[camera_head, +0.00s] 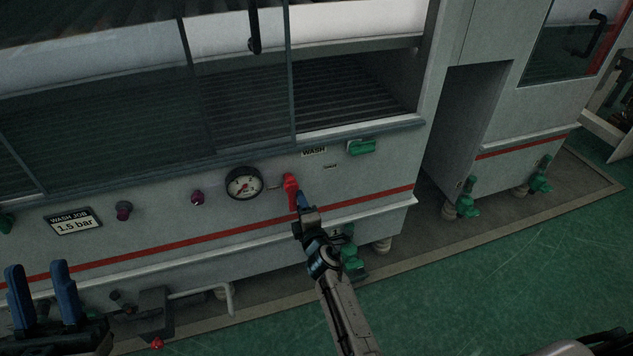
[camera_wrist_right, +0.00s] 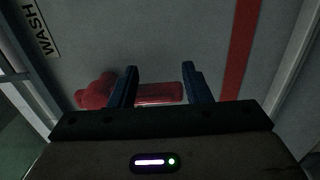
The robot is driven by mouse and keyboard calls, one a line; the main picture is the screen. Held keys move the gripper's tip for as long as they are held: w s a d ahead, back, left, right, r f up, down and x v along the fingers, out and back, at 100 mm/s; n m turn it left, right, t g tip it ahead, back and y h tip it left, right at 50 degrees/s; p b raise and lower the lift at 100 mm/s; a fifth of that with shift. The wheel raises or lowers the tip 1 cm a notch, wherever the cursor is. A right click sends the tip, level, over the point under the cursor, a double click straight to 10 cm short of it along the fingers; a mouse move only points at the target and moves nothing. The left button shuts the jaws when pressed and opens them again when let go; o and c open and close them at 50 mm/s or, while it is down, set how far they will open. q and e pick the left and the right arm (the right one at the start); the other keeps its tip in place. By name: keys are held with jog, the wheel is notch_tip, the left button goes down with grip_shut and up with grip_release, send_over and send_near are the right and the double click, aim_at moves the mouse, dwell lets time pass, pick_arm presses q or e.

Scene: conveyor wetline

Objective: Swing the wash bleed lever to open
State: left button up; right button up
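The red wash bleed lever (camera_head: 291,190) is on the machine's front panel, to the right of the pressure gauge (camera_head: 243,184) and below the WASH label (camera_head: 314,151). In the right wrist view the lever (camera_wrist_right: 160,93) runs sideways from its round hub. My right gripper (camera_head: 302,200) is at the lever, and its blue fingers (camera_wrist_right: 158,85) are apart with part of the lever between or just beyond them. I cannot tell whether they touch it. My left gripper (camera_head: 42,290) is open and empty at the lower left, away from the panel.
A WASH JOB 1.5 bar sign (camera_head: 73,221), purple-red knobs (camera_head: 197,198) and a green handle (camera_head: 361,147) are on the panel. A white rail (camera_head: 250,231) runs below the red stripe. A grey box with a red knob (camera_head: 155,311) stands low at left. Green floor (camera_head: 480,290) is clear at right.

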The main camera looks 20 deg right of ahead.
jog(key=s+p, duration=0.1)
jog(key=s, duration=0.6)
jog(key=shift+r, duration=0.45)
